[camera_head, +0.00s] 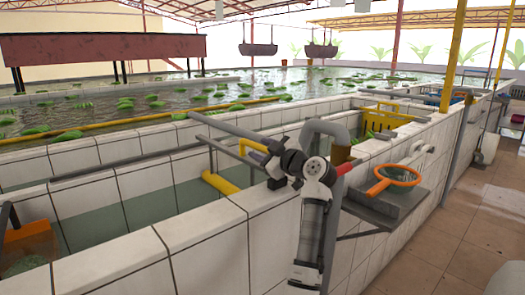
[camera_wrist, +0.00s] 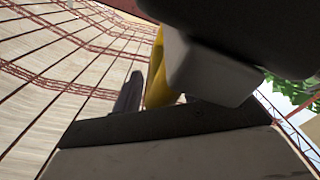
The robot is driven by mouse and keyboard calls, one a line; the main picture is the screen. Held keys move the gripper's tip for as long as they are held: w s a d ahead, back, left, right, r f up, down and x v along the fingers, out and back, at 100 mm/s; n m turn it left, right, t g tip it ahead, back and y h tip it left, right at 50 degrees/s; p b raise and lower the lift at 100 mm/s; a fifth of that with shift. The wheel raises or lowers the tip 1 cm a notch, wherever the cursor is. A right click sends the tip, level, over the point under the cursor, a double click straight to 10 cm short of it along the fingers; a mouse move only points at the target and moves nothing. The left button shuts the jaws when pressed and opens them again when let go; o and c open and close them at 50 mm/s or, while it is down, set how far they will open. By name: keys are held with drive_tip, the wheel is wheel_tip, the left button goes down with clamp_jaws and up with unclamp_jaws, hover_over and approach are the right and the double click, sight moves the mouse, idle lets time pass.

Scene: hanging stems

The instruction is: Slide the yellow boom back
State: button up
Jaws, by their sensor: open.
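A long yellow boom (camera_head: 215,108) lies across the planted water at the left, behind the tiled wall, in the head view. A short bent yellow bar (camera_head: 253,147) stands close to my gripper (camera_head: 264,162), beyond the near tiled wall. I cannot tell whether this bar is joined to the boom. My gripper is open, at the left end of my arm. In the wrist view, a yellow bar (camera_wrist: 156,75) shows between the dark finger at left and the large dark shape at right. I cannot tell whether they touch it. The dark shape hides part of the bar.
A yellow pipe (camera_head: 220,183) lies low in the tiled channel. Grey rails (camera_head: 230,127) cross the channel near my gripper. An orange-rimmed net (camera_head: 400,175) rests on a grey shelf (camera_head: 385,208) to the right. A yellow crate (camera_head: 385,118) stands behind. The tiled floor at right is open.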

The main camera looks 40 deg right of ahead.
drive_tip(key=s+b, duration=0.2)
drive_tip(key=s, duration=1.1)
drive_tip(key=shift+s+d, duration=0.2)
drive_tip(key=shift+s, duration=0.2)
